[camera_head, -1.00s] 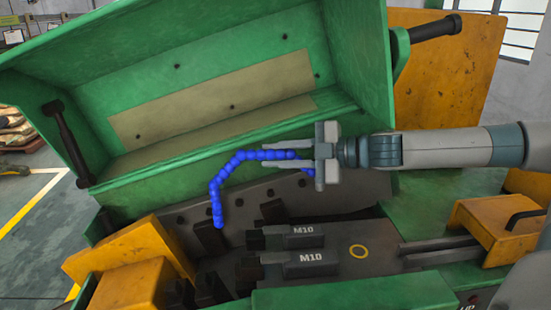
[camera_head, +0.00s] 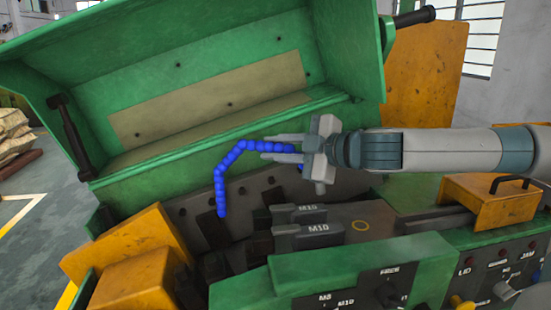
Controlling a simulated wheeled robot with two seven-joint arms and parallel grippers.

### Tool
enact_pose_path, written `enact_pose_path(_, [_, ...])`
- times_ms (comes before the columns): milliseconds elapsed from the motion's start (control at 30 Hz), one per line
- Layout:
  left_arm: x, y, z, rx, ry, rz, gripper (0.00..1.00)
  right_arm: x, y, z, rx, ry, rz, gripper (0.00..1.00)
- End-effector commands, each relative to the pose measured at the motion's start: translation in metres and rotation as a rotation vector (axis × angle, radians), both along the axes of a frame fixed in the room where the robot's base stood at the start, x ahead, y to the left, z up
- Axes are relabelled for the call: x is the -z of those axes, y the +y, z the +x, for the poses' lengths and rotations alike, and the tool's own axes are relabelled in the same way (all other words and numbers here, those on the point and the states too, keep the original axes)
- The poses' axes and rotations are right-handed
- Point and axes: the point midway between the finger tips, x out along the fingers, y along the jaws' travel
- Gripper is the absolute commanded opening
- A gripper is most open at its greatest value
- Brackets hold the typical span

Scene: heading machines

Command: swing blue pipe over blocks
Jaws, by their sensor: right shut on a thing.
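The blue segmented pipe (camera_head: 231,156) arches from my right gripper to the left, then hangs down with its free end near a dark block at the left of the machine bed. My right gripper (camera_head: 284,149) comes in from the right and is shut on the pipe near its upper right part. Two grey blocks marked M10 (camera_head: 300,236) and, less clearly, M10 or M16 (camera_head: 297,213) sit in the bed, below and right of the pipe's free end. The pipe's lower right part is mostly hidden behind the gripper. My left gripper is not in view.
The open green lid (camera_head: 215,60) stands behind the pipe. Yellow blocks (camera_head: 131,247) are at the left and a yellow box with a handle (camera_head: 488,199) at the right.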

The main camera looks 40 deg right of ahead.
Motion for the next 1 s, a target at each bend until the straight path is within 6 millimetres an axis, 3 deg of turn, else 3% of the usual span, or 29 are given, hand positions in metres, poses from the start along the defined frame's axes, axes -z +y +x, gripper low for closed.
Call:
enact_pose_path(400, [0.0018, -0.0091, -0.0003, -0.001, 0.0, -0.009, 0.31, 0.001, 0.0003, -0.0001, 0.006, 0.004, 0.0, 0.0])
enact_pose_path(433, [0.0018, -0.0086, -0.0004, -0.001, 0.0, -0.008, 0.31, 0.0011, 0.0003, -0.0001, 0.006, 0.004, 0.0, 0.23])
enact_pose_path(500, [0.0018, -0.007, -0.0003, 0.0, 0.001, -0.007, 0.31, 0.0011, 0.0002, -0.0001, 0.006, 0.004, 0.0, 0.37])
enact_pose_path(1000, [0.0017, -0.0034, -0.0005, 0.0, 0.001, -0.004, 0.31, -0.0004, -0.0008, -0.0015, 0.007, 0.001, 0.0, 0.37])
